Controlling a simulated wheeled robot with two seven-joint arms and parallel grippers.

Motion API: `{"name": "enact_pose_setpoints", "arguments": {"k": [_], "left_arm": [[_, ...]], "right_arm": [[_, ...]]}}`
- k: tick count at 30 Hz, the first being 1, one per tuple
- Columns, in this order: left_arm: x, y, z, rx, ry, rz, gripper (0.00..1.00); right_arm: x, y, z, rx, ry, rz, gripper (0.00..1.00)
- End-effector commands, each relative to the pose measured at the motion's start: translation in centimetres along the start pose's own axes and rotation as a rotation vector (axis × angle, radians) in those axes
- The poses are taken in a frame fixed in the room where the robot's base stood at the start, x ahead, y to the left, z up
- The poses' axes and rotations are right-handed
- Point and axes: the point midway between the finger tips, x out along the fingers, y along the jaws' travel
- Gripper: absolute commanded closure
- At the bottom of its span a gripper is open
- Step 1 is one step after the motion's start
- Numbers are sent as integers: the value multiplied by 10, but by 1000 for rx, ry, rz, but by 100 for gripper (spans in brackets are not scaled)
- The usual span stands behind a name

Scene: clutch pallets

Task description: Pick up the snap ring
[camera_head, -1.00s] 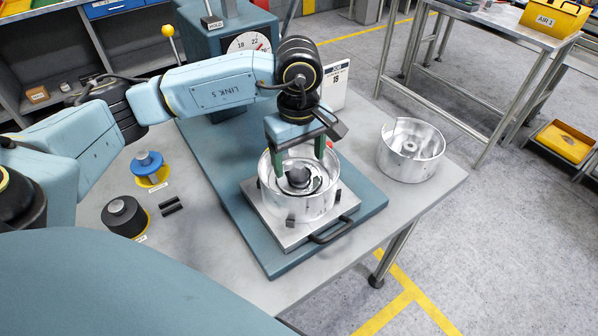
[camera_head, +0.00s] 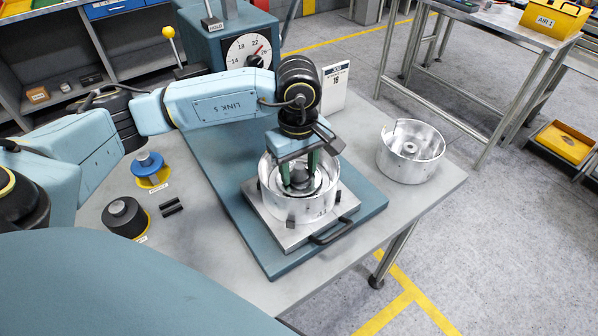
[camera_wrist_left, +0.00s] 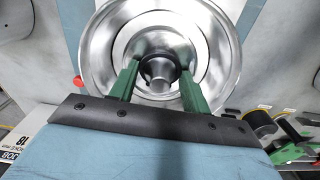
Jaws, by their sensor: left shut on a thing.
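In the head view my left gripper (camera_head: 301,182) points down into a shiny round metal drum (camera_head: 296,208), its green fingers on either side of a dark central hub (camera_head: 299,179). In the left wrist view the gripper (camera_wrist_left: 160,70) is shut on the snap ring (camera_wrist_left: 158,56), a dark thin ring around the grey hub. The ring's edges at the fingertips are partly hidden by the fingers. The drum stands upright on a square metal plate (camera_head: 279,236) with a dark handle. My right gripper is out of view.
A second open metal drum (camera_head: 411,151) stands at the table's right. A press with a dial (camera_head: 248,52) stands behind, beside a small white sign (camera_head: 335,86). A blue-topped part (camera_head: 149,164) and a dark cylinder (camera_head: 125,217) stand left.

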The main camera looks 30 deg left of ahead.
Motion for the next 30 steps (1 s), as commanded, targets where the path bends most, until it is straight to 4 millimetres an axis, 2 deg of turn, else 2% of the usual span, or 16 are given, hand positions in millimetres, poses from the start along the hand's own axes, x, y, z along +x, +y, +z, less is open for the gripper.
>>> {"name": "enact_pose_setpoints", "arguments": {"k": [5,15,20,25,30], "left_arm": [[-10,1,0,1,0,3,77],[-76,2,0,2,1,5,77],[-96,2,0,24,4,1,77],[-106,2,2,191,32,-2,77],[-110,2,4,483,83,14,77]], "right_arm": [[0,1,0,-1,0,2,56],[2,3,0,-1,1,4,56],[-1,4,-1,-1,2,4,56],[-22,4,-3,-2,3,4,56],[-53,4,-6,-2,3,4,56]]}}
